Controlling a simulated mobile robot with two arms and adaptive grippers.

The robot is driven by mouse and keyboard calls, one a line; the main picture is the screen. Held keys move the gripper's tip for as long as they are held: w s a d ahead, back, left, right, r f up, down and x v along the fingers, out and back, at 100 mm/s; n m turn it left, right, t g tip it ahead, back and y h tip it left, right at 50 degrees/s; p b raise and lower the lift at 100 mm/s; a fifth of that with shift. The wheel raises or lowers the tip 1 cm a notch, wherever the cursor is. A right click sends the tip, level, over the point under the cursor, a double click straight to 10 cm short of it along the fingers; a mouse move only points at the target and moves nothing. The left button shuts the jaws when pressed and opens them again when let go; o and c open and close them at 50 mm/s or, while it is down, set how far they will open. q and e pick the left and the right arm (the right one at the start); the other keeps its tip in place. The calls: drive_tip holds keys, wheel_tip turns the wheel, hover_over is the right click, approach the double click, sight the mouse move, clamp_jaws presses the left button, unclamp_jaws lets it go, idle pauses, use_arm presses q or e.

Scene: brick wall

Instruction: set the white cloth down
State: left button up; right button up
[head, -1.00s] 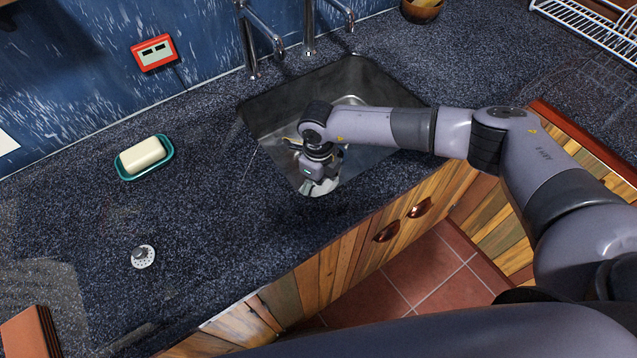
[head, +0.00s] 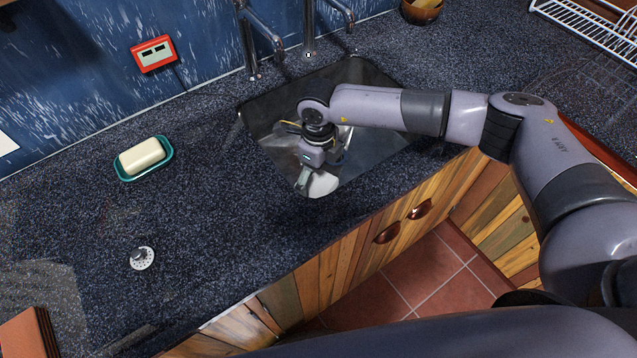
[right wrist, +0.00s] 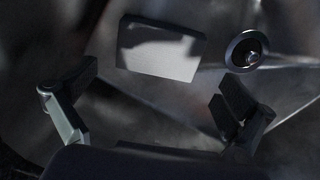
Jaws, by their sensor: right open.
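A pale, flat, rectangular piece that looks like the white cloth (right wrist: 178,60) lies on the sink floor in the right wrist view, partly in shadow. It is beyond my right gripper's fingertips (right wrist: 158,88), which are spread wide with nothing between them. In the head view my right gripper (head: 308,181) points down inside the sink, near its front corner. A whitish patch (head: 323,184) shows beside the fingers there; I cannot tell whether it is cloth or shiny metal. My left gripper is not in view.
The steel sink (head: 375,80) has a round drain (right wrist: 246,51) to the right of the pale piece. Taps (head: 255,45) stand behind it. A soap dish (head: 146,171) and a small strainer (head: 142,258) sit on the counter at left, with bare counter between them and the sink.

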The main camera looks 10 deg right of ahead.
sight(318, 188)
wheel_tip(318, 188, up, 7)
idle(0.3)
idle(0.4)
